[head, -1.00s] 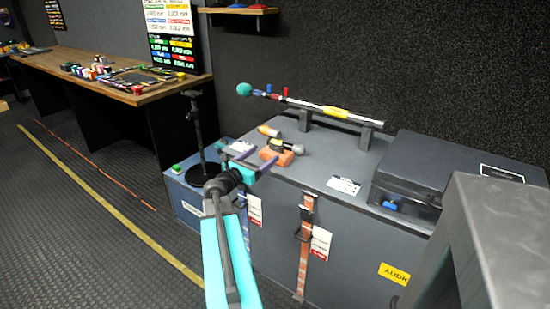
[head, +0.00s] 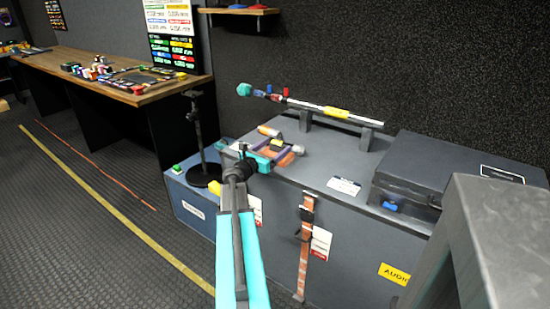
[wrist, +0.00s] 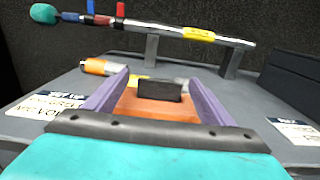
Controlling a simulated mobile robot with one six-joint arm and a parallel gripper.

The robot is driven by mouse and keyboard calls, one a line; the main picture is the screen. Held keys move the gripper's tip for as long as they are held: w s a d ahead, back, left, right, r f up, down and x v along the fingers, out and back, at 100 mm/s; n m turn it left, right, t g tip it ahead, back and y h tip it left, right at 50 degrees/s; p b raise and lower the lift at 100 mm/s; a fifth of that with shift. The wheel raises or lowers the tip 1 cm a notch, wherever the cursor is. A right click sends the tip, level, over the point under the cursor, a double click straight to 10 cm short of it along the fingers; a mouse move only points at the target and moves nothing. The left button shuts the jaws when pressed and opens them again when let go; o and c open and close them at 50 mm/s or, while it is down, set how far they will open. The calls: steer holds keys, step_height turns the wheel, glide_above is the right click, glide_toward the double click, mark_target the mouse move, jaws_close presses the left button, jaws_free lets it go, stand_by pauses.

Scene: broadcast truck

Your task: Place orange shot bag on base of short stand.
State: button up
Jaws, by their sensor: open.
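The orange shot bag (head: 284,158) lies on top of the large grey case, partly hidden by my gripper. In the wrist view the orange bag (wrist: 150,108) has a black strap or block on top and sits between my purple fingers. My gripper (head: 280,147) is open, with one finger on each side of the bag; I cannot tell whether either touches it. The short stand (head: 197,125) is a black upright pole with a round black base (head: 206,173), standing on a lower blue case to the left.
A long boom pole (head: 320,106) rests on supports behind. A black case (head: 450,165) stands at right on the grey case (head: 350,235). A wooden desk (head: 110,72) is at back left.

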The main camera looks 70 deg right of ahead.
steer(key=shift+d, duration=0.1)
steer(key=shift+x, duration=2.5)
steer(key=shift+r, duration=0.1)
steer(key=c, duration=1.8)
steer(key=shift+r, duration=0.1)
jaws_close()
steer(key=shift+r, duration=0.1)
